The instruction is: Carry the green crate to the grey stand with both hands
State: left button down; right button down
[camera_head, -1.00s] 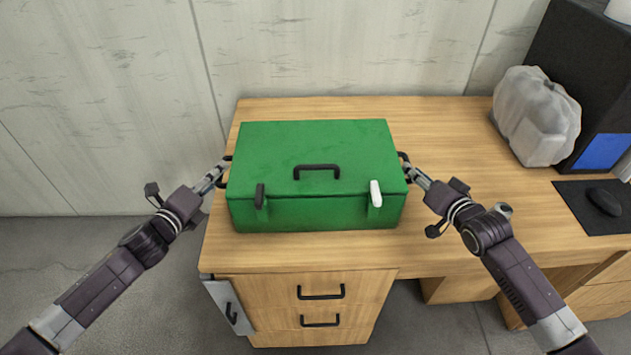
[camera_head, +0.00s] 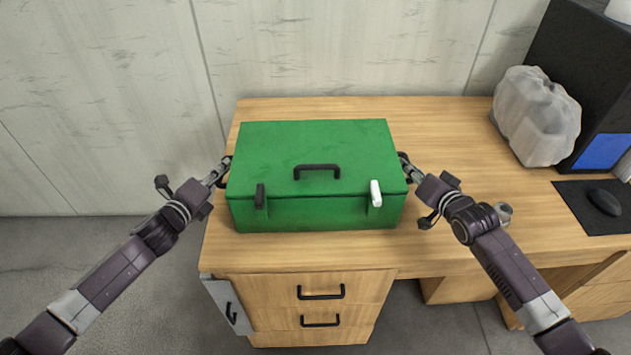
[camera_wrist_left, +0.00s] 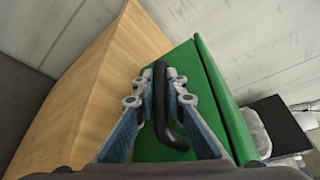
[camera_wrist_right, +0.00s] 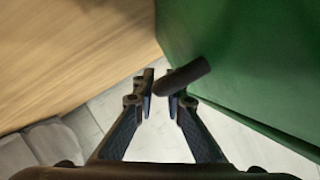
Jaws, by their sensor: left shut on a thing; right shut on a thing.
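The green crate (camera_head: 315,150) sits on the wooden desk with its lid closed. It has a black handle on the lid, a black latch and a white latch in front, and a black handle at each side. My left gripper (camera_head: 223,168) is at the left side handle; the left wrist view shows its fingers shut on this black handle (camera_wrist_left: 160,100). My right gripper (camera_head: 407,167) is at the right side handle; in the right wrist view its fingers are shut on that black handle (camera_wrist_right: 184,76), with the crate wall close by. I cannot make out a grey stand.
The wooden desk (camera_head: 290,256) is bare in front of the crate and to its right. A wrapped pale bundle (camera_head: 537,116), a black box and a dark mat with a mouse (camera_head: 604,201) are further right. A wall stands close behind.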

dwell(0.3)
pick_arm(q)
jog(key=shift+w+r, duration=0.15)
jog(key=shift+r, duration=0.1)
pick_arm(e)
jog(key=shift+w+r, duration=0.2)
jog(key=shift+r, duration=0.1)
